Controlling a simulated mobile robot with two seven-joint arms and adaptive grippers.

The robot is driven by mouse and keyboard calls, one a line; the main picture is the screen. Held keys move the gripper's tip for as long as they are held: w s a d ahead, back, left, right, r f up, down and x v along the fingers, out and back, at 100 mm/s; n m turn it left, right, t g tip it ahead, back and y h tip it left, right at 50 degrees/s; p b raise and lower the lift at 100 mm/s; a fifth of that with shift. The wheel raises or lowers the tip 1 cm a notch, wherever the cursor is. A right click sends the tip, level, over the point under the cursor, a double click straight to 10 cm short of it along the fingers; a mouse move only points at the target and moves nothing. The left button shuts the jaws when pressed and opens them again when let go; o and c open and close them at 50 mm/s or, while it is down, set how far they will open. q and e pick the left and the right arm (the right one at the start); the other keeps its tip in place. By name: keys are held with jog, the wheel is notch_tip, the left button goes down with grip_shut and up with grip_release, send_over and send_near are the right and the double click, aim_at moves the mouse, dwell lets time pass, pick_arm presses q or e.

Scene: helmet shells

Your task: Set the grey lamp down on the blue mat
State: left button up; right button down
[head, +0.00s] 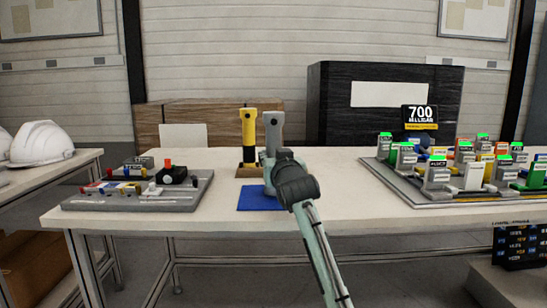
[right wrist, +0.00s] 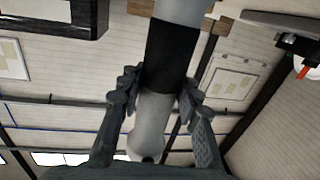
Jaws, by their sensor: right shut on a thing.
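The grey lamp (head: 273,126) is upright, with its wider head at the top. My right gripper (head: 269,164) is shut around its lower body. In the right wrist view, the fingers (right wrist: 157,98) close from both sides on the lamp (right wrist: 166,55), which has a black band. The blue mat (head: 258,200) lies flat on the table, just in front of and below the lamp. My gripper hides the lamp's lower end, so I cannot tell whether it touches anything. My left gripper is out of view.
A grey tray with parts (head: 120,204) lies at the table's left. A crowded board (head: 404,184) fills the right. Bare tabletop (head: 345,190) lies between mat and board.

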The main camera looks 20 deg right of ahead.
jog(key=shift+f, duration=0.45)
dwell(0.3)
jog(key=c, duration=1)
grip_release()
jog(key=shift+s+f, duration=0.1)
